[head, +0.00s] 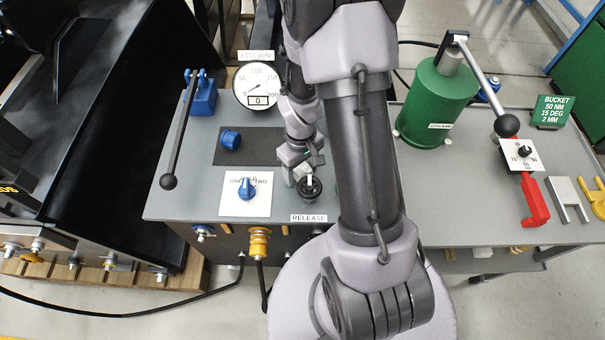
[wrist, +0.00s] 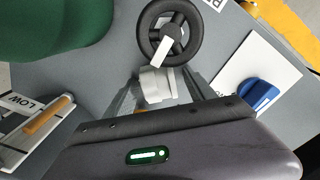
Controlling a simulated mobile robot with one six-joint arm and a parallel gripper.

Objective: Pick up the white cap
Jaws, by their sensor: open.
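The white cap (wrist: 155,86) is a small pale cylinder in the wrist view, between the two fingers of my gripper (wrist: 160,92). My gripper is open, with one finger on each side of the cap. I cannot tell whether either finger touches it. In the head view my gripper (head: 302,160) is low over the grey bench, just behind the black handwheel. There the cap (head: 300,172) shows only as a small pale patch, mostly hidden by the gripper.
The black handwheel (wrist: 170,34) with a white pointer is close beside the cap. A blue selector knob (head: 247,188) sits on a white plate to the left. A blue cap (head: 231,140) lies on a dark mat. A green tank (head: 437,103) stands right of my arm.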

